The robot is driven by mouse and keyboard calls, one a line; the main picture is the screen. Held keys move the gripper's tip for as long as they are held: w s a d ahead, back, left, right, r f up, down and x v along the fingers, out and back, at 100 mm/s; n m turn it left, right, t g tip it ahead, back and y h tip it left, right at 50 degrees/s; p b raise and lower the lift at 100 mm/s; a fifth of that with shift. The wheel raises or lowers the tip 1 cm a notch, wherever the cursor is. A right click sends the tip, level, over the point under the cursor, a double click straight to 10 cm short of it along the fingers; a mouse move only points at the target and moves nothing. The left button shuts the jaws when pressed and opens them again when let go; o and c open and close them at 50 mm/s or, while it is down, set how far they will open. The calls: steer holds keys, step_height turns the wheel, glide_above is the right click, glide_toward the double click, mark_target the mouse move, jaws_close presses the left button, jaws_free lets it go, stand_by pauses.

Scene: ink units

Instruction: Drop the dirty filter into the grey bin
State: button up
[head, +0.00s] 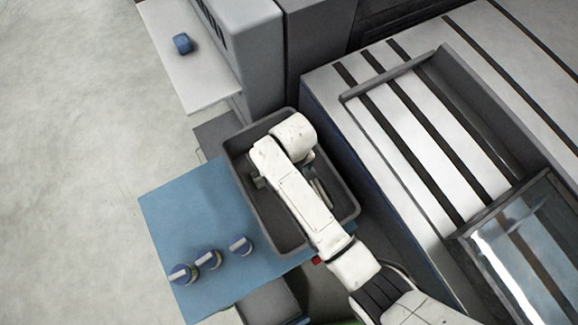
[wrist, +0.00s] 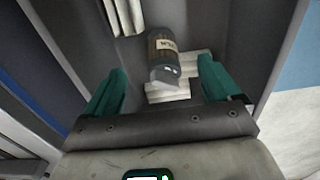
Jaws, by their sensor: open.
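The grey bin (head: 233,153) is under my arm in the head view. Its dark inner wall also shows in the wrist view (wrist: 252,45). My gripper (wrist: 160,77) is over the bin with its two green fingers spread apart. A dark cylinder with a cream label (wrist: 164,52), which looks like the dirty filter, lies in the bin between and beyond the fingers. It appears clear of both fingers. In the head view my arm hides the filter and most of the gripper.
Pale ribbed pieces (wrist: 128,14) also lie in the bin. A blue surface (head: 185,220) beside it bears three blue-and-white capped objects (head: 208,260). A blue item (head: 182,43) sits on a white shelf (head: 195,80). A large machine (head: 400,150) stands close on the right.

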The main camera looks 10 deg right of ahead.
steer(key=shift+r, duration=0.1)
step_height(320, 180, up, 11)
steer(key=shift+f, duration=0.2)
stand_by(0.6)
steer(key=s+d+f+m+t, duration=0.1)
steer(key=s+d+m, duration=0.4)
steer(key=s+d, duration=1.5)
steer(key=d, duration=0.2)
steer(key=shift+s+d+f, duration=0.2)
steer(key=shift+s+d, duration=0.05)
steer(key=shift+d, duration=0.15)
